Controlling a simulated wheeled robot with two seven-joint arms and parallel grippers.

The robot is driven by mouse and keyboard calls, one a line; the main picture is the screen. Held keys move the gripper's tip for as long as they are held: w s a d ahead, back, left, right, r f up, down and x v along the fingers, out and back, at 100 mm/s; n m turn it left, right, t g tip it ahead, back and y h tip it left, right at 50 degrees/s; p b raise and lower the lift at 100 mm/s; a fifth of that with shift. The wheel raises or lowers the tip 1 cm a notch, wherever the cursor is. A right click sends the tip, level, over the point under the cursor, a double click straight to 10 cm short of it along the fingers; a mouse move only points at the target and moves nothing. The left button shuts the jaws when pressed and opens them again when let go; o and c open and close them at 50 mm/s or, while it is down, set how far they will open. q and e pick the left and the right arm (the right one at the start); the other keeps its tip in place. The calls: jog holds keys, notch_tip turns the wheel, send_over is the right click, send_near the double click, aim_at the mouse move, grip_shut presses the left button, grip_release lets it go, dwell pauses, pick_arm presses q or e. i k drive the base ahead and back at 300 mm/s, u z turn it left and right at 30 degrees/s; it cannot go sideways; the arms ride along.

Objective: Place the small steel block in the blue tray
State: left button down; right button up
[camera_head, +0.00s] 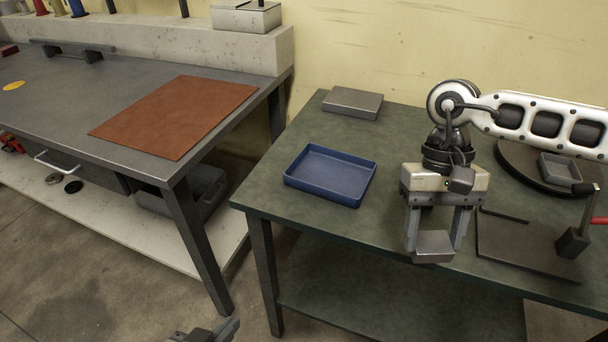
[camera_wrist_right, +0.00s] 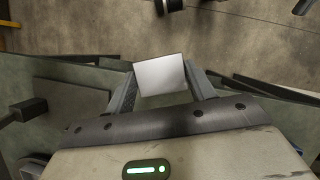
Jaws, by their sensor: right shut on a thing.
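The small steel block (camera_head: 434,246) is a grey box held between the fingers of my right gripper (camera_head: 436,238), above the front edge of the green table. In the right wrist view the block (camera_wrist_right: 160,75) sits between the two fingertips of the right gripper (camera_wrist_right: 160,84). The blue tray (camera_head: 330,176) lies on the green table to the left of the right gripper and looks empty. My left gripper (camera_head: 208,332) shows only in part at the bottom edge of the head view, low and away from the table; its jaws are not clear.
A closed grey box (camera_head: 352,103) lies behind the tray. A dark round turntable (camera_head: 520,170) carries a small grey tray (camera_head: 560,167). A flat dark plate (camera_head: 525,245) lies to the right. A grey bench (camera_head: 60,105) with a brown mat (camera_head: 175,115) stands left across a gap.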

aim_at(332, 177)
jog(key=u, duration=3.45)
jog(key=k, duration=1)
jog(key=z, duration=1.3)
